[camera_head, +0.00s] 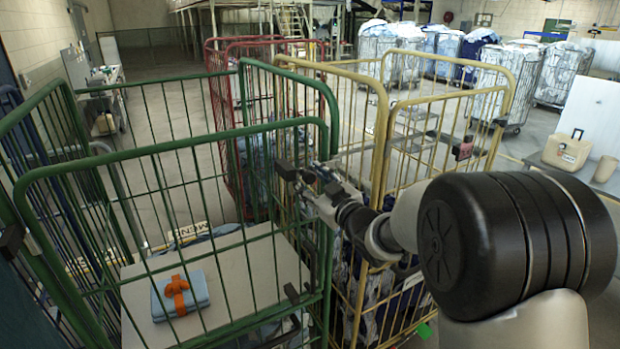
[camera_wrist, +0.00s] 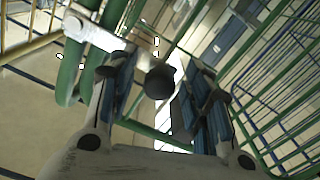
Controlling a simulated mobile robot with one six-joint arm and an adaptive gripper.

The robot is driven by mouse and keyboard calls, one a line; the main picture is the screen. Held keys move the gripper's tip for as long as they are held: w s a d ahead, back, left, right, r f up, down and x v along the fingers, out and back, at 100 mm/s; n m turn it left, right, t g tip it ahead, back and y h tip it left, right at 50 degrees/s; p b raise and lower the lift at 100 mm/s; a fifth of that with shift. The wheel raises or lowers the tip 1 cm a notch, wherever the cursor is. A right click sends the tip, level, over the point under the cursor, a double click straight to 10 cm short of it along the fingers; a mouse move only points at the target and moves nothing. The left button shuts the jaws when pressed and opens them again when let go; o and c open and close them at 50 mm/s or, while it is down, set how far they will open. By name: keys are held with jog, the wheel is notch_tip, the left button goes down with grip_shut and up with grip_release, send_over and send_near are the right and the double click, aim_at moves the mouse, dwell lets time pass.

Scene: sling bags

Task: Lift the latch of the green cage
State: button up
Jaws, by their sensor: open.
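The green cage (camera_head: 173,143) fills the left of the head view, with its front gate upright. My gripper (camera_head: 312,183) is at the cage's right side, near the top of the front gate. A dark block (camera_head: 285,170), apparently the latch's end, shows just left of my gripper. In the wrist view, my gripper (camera_wrist: 165,85) is open, with blue-padded fingers on either side of a black knob (camera_wrist: 159,82). A pale metal bar (camera_wrist: 95,35) lies beside green tubes at upper left. Whether either finger touches the knob cannot be told.
A yellow cage (camera_head: 376,130) stands close on the right, beneath my arm. A red cage (camera_head: 222,110) is behind. A light blue folded item with an orange tie (camera_head: 180,296) lies on a board inside the green cage. Open floor (camera_head: 160,190) shows behind the cage.

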jog(key=shift+w+a, duration=0.2)
jog(key=shift+w, duration=0.05)
jog(key=shift+c, duration=0.4)
grip_shut()
dwell(0.4)
